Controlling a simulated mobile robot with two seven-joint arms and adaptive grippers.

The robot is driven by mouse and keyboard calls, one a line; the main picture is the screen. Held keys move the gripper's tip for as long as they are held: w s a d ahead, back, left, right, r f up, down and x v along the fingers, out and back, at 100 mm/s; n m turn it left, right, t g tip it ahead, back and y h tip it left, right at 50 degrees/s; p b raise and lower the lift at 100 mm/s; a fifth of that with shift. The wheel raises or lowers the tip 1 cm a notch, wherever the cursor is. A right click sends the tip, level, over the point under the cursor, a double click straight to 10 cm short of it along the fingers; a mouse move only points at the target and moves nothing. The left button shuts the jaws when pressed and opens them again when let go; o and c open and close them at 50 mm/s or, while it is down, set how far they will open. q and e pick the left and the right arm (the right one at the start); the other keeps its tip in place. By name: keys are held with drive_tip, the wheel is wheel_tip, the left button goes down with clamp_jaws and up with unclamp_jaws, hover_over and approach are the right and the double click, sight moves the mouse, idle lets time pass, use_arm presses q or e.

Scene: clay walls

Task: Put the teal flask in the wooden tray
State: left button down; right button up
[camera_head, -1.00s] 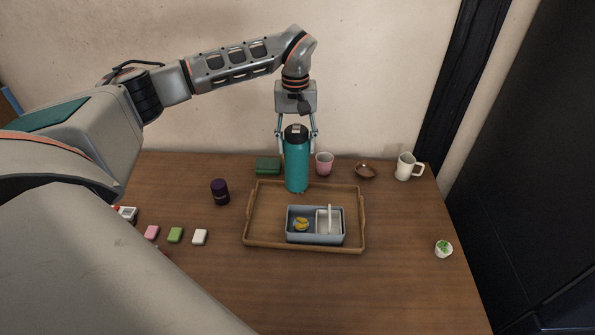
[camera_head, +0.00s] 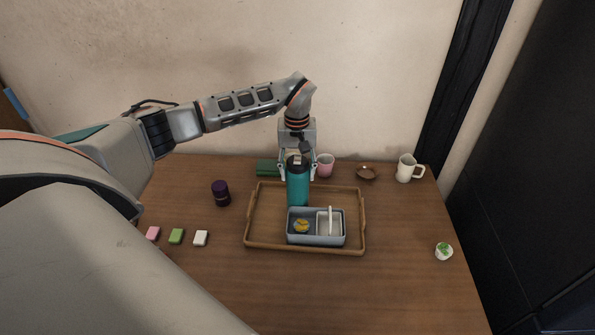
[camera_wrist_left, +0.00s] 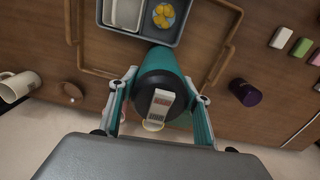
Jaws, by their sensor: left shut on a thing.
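The teal flask (camera_head: 298,187) is upright with a dark lid, over the back part of the wooden tray (camera_head: 258,216), behind the lunch box. My left gripper (camera_head: 297,171) is shut on the flask near its top; its fingers flank the flask in the left wrist view (camera_wrist_left: 162,95). Whether the flask's base touches the tray floor I cannot tell, as the lunch box is close in front of it. My right gripper is not in view.
A grey-blue lunch box (camera_head: 316,240) sits in the tray's front right part. Around the tray stand a purple jar (camera_head: 221,194), a green box (camera_head: 268,167), a pink cup (camera_head: 325,165), a brown bowl (camera_head: 367,173) and a white mug (camera_head: 408,168). The tray's left part is clear.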

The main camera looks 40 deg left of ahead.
use_arm(q)
drive_tip(key=c, duration=1)
unclamp_jaws()
drive_tip(key=shift+f, duration=0.15)
drive_tip(key=shift+c, duration=0.2)
wheel_tip(320, 180, up, 12)
drive_tip(key=shift+a+r+b, duration=0.1)
drive_tip(key=shift+r+b, duration=0.05)
drive_tip(key=shift+b, duration=0.2)
